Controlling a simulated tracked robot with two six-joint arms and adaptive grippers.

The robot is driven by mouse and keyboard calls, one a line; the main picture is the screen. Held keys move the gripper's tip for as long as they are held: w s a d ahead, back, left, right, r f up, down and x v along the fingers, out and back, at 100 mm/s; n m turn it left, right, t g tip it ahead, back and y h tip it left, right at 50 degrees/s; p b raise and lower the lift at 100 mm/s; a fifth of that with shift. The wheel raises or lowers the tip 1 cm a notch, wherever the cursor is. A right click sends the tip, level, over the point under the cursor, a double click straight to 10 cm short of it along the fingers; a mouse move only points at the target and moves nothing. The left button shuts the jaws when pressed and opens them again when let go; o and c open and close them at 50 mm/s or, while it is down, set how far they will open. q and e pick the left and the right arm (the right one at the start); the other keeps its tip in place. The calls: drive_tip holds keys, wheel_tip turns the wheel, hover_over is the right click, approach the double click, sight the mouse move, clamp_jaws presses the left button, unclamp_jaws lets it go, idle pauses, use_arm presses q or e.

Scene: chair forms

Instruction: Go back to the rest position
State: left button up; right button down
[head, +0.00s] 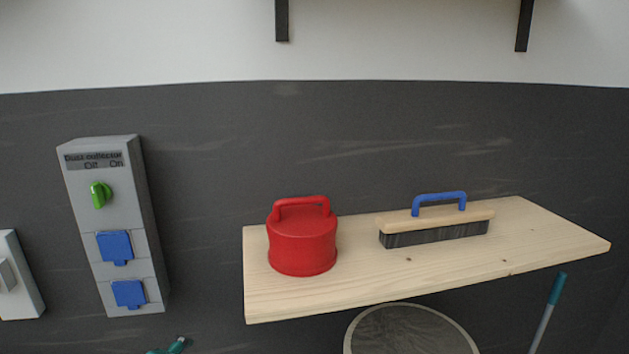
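Neither of my grippers shows in the head view, and no part of my arms can be made out. The view faces a wall that is dark grey below and white above. A wooden shelf (430,275) is fixed to it at the centre right. A red lidded container (302,245) with a handle on top stands on the shelf's left part. A brush (436,230) with dark bristles and a blue handle stands upright on its bristles to the right of it, apart from it.
A grey dust collector box (125,215) with a green knob (101,194) and two blue covers is on the wall at left. A light switch (12,278) is at the left edge. Below the shelf are a round bin (408,332) and a teal-tipped handle (551,308).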

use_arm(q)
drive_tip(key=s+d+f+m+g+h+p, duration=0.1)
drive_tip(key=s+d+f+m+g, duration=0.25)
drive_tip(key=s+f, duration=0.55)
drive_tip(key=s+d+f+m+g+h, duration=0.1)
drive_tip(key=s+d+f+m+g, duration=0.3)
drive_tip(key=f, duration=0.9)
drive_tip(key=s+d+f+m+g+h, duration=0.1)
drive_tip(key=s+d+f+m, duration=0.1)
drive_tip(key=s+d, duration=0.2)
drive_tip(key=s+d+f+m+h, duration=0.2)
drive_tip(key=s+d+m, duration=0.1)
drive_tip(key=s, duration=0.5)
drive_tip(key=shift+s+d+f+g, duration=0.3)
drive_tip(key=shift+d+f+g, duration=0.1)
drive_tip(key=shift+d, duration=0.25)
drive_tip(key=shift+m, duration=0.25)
